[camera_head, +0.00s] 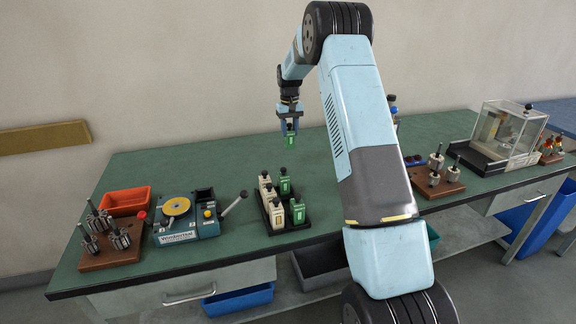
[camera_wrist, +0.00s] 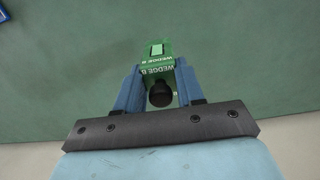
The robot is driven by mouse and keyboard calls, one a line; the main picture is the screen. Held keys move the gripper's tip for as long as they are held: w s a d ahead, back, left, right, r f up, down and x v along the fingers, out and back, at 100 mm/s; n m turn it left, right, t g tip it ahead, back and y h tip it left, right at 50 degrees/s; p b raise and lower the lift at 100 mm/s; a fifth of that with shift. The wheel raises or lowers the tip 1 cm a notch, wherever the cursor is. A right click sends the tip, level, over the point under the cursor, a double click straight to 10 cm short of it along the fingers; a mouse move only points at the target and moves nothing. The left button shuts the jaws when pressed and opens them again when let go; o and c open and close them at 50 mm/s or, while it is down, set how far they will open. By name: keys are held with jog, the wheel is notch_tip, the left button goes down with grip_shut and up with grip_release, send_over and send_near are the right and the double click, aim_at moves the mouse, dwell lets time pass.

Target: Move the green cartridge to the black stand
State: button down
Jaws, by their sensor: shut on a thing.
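My gripper (camera_head: 289,125) is shut on a green cartridge (camera_head: 290,141) and holds it above the back middle of the green bench. In the wrist view the cartridge (camera_wrist: 158,50) sits between the two blue fingers, marked "WEDGE B", with a black knob toward me. A black stand (camera_head: 303,223) is on the bench, below and in front of the held cartridge. It holds several cream and green cartridges with black knobs. The gripper is apart from the stand. The wrist view does not show the stand.
A winding machine (camera_head: 178,217) with a lever, an orange bin (camera_head: 125,201) and a brown block of metal parts (camera_head: 112,252) stand left. Right of my arm are another brown block (camera_head: 437,186) and a clear-covered box (camera_head: 507,130). The bench under the gripper looks clear.

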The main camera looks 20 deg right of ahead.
jog(key=shift+a, duration=0.25)
jog(key=shift+s+a+r, duration=0.15)
jog(key=shift+r, duration=0.05)
jog(key=s+a+r, duration=0.3)
jog(key=s, duration=0.7)
jog(key=s+a+r, duration=0.2)
jog(key=s+a, duration=0.1)
jog(key=s, duration=0.7)
jog(key=s+a+f, duration=0.1)
jog(key=s+f, duration=0.4)
jog(key=f, duration=0.5)
jog(key=shift+f, duration=0.25)
jog(key=shift+s, duration=0.15)
jog(key=shift+f, duration=1.35)
